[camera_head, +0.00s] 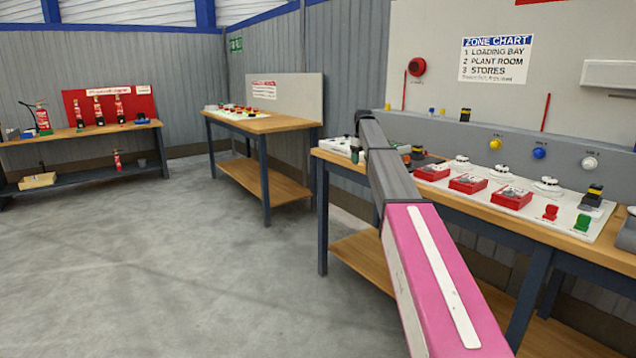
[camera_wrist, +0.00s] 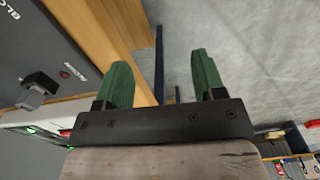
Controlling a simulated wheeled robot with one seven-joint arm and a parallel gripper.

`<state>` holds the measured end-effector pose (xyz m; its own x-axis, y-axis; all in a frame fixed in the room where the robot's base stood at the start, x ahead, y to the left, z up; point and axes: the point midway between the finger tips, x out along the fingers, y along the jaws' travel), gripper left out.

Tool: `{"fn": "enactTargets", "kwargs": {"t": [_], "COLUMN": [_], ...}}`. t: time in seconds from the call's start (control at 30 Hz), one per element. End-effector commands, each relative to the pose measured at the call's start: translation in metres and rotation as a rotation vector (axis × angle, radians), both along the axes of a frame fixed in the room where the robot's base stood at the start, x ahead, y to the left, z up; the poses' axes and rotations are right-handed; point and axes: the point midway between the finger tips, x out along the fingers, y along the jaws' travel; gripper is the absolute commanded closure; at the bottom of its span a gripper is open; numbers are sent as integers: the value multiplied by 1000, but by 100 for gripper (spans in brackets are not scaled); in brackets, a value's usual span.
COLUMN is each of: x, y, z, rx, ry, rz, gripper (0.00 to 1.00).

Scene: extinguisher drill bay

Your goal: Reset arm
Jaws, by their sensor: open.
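My gripper (camera_wrist: 163,78) shows in the wrist view with its two green fingers spread wide apart. It is open and nothing is between the fingers. Beyond the fingers are a wooden bench edge (camera_wrist: 130,22) and the grey floor (camera_wrist: 235,45). In the head view, my pink and grey arm reaches forward from the lower right, past the left part of the near bench (camera_head: 470,199). Its far end is by that bench's left end. The fingers are not clear in the head view.
The near bench holds red call-point boxes (camera_head: 468,184), white detectors (camera_head: 502,171), a red knob (camera_head: 550,212) and a green knob (camera_head: 583,222). A second bench (camera_head: 262,124) stands behind, and an extinguisher bench (camera_head: 75,132) at far left. The floor (camera_head: 170,260) at left is clear.

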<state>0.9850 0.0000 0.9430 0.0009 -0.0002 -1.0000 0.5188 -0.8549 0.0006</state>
Motion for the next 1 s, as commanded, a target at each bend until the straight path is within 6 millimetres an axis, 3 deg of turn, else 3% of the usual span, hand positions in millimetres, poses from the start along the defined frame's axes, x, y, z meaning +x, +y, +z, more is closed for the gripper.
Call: {"fn": "enactTargets", "kwargs": {"t": [0.27,0.4,0.6,0.8,1.0], "x": [-107,-173,-277,-385,-472], "y": [0,0,0,0,0], "z": [-126,-191,-268,-325,-357], "rx": [0,-1,0,0,1], "ry": [4,3,2,1,-1], "rz": [-116,-190,-299,-408,-499], "gripper": [37,37,37,37,37]}}
